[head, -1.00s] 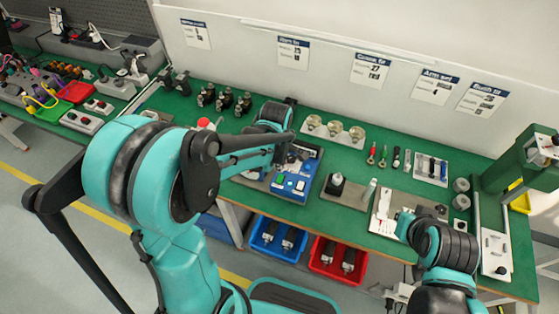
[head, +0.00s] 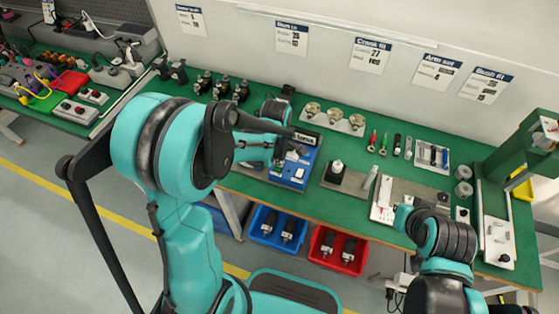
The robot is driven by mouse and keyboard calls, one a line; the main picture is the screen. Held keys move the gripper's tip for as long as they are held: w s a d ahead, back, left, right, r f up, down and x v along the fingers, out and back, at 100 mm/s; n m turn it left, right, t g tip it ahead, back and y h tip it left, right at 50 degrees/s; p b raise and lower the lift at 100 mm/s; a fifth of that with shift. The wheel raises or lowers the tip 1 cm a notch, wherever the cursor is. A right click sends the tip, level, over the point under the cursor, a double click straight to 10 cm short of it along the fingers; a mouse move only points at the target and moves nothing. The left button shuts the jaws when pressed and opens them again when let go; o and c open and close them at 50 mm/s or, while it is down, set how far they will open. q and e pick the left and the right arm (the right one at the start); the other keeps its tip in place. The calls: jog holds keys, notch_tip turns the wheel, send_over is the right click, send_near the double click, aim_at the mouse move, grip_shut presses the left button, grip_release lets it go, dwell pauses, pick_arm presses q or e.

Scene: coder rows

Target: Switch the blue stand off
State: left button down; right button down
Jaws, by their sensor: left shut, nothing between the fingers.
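The blue stand (head: 302,168) is on the green bench, left of the bench's middle, with a dark part and a label at its back. Its right side shows a white switch or button patch; my left arm hides its left front part. My left gripper (head: 280,154) is over the stand's left part, shut and empty. I cannot tell whether it touches the stand. My right arm shows at the lower right over the bench, but its fingers are not visible.
A dark block with a white-topped peg (head: 337,168) stands right of the stand. Round metal parts (head: 334,117) lie behind it. A blue bin (head: 276,231) and a red bin (head: 338,249) are under the bench. A green press (head: 525,150) stands at the right.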

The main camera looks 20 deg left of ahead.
pick_arm(q)
jog(key=shift+s+f, duration=0.1)
pick_arm(e)
jog(key=shift+w, duration=0.1)
